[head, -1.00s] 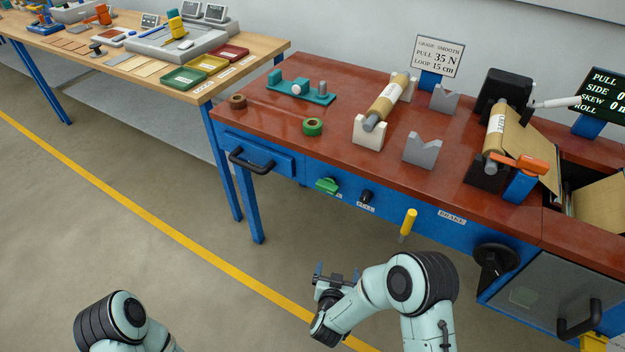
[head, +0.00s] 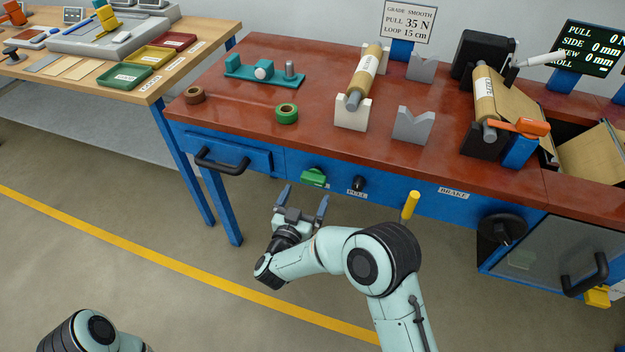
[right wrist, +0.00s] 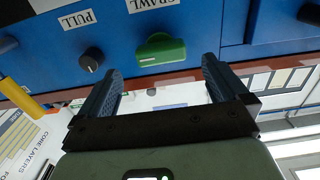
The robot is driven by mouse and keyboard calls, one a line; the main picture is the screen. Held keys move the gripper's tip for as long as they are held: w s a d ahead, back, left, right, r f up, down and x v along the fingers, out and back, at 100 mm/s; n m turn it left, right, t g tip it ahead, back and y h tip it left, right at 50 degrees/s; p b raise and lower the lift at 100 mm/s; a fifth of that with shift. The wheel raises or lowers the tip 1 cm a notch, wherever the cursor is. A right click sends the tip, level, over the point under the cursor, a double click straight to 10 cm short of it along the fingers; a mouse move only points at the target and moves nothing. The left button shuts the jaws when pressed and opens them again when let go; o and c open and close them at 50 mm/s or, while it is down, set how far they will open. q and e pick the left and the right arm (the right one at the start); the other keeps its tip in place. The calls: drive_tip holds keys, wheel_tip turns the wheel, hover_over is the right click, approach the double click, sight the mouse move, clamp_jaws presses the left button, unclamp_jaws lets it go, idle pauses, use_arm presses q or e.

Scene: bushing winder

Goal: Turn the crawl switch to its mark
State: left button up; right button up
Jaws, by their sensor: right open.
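The crawl switch is a green knob (head: 314,177) on the blue front panel of the bench, left of the black pull knob (head: 359,183). In the right wrist view the green crawl switch (right wrist: 160,50) lies ahead, between the lines of the two fingers, under a partly cut-off CRAWL label (right wrist: 152,4). My right gripper (head: 305,194) is open and empty just below and in front of the switch, apart from it. In the right wrist view its fingers (right wrist: 163,88) are spread wider than the switch. The switch's mark cannot be made out. My left gripper is out of view; only part of my left arm shows.
The yellow brake lever (head: 411,204) sticks out to the right of the pull knob. A drawer with a black handle (head: 222,163) is to the left. The red bench top (head: 230,110) overhangs the panel. Floor in front is free.

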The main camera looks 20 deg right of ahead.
sight(312, 183)
drive_tip(key=x, duration=0.7)
drive_tip(key=shift+b, duration=0.3)
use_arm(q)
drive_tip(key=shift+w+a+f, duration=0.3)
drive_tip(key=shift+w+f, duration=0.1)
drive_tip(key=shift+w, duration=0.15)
